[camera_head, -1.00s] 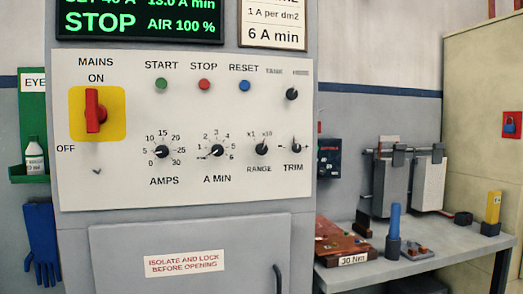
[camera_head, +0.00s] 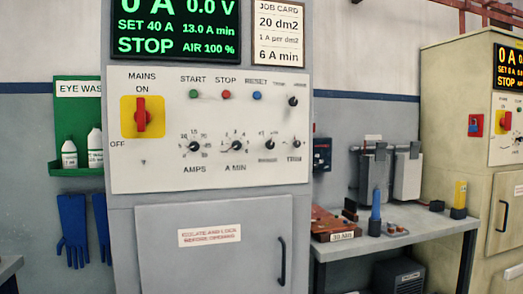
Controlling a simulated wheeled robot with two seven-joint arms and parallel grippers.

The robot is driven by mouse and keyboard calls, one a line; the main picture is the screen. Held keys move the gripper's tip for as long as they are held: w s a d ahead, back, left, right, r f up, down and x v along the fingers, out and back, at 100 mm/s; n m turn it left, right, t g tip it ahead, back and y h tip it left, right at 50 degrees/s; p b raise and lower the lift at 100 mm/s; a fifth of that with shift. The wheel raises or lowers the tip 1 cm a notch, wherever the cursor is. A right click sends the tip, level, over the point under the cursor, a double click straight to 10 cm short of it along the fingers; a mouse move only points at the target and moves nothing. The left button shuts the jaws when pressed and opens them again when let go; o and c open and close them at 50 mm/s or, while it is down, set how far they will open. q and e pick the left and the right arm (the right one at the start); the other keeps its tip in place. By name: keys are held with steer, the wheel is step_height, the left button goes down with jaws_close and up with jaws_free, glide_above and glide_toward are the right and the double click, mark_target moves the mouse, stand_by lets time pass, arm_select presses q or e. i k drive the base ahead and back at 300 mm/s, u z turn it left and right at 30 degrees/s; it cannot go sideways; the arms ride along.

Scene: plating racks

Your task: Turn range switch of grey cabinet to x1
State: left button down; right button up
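The grey cabinet (camera_head: 301,240) stands at the centre-left, with a white control panel (camera_head: 130,178) on its upper front. The range switch (camera_head: 269,145) is a small black knob in the lower row, between the A MIN knob (camera_head: 236,146) and the TRIM knob (camera_head: 295,144). Its pointer seems to lean to the upper right, toward the right-hand mark, but the labels around it are blurred. The display (camera_head: 175,27) reads SET 40 A, 13.0 A min, STOP. Neither of my grippers is in view.
The red mains switch (camera_head: 141,117) points to ON. A workbench (camera_head: 420,229) with tools stands to the right, before a cream cabinet (camera_head: 448,110) with its own panel. A green eyewash shelf (camera_head: 77,171) and blue gloves (camera_head: 73,231) are at left. Nothing blocks the panel.

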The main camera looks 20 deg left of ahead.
mark_target(270, 145)
steer(key=z, duration=0.5)
steer(key=k, duration=0.3)
steer(key=u, duration=1.65)
steer(key=i, duration=1)
steer(key=z, duration=0.6)
steer(key=i, duration=0.75)
steer(key=z, duration=0.7)
